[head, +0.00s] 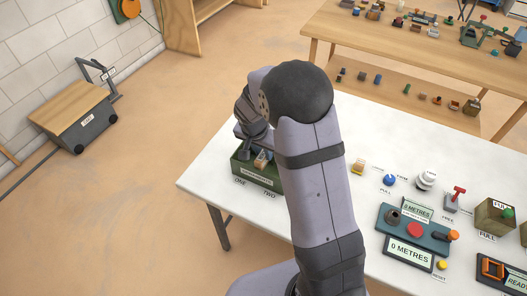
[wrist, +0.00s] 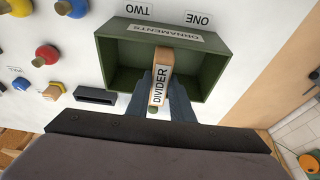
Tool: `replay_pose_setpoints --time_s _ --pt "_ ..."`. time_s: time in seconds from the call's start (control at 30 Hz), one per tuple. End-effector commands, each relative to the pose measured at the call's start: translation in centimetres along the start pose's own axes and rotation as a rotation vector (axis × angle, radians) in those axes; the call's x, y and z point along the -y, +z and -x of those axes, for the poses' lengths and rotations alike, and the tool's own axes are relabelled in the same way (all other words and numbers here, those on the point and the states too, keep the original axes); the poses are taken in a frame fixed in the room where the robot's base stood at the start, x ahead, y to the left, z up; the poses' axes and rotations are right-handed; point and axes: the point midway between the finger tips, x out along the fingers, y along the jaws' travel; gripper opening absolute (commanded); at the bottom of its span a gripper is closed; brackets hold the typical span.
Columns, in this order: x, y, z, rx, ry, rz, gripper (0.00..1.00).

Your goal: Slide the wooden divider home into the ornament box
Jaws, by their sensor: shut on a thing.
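The ornament box (head: 244,168) is green and open-topped, near the left edge of the white table, partly hidden by my arm. In the wrist view the box (wrist: 216,75) shows an ORNAMENTS label, with ONE and TWO on the table beside it. The wooden divider (wrist: 165,60) bears a DIVIDER label and lies across the middle of the box opening. My gripper (wrist: 161,88) is shut on the divider, a finger on each side. The divider also shows in the head view (head: 263,158). Its lower edge is hidden, so I cannot tell how deep it sits.
A dark slotted block (wrist: 95,96) lies beside the box. The table's left edge is close to the box.

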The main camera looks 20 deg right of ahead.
Motion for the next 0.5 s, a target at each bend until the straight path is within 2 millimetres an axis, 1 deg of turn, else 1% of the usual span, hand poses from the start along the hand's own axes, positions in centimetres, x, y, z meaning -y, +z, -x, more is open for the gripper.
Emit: replay_pose_setpoints --time_s 0.5 --pt "0.01 0.36 -1.19 0.0 0.0 0.0 0.0"
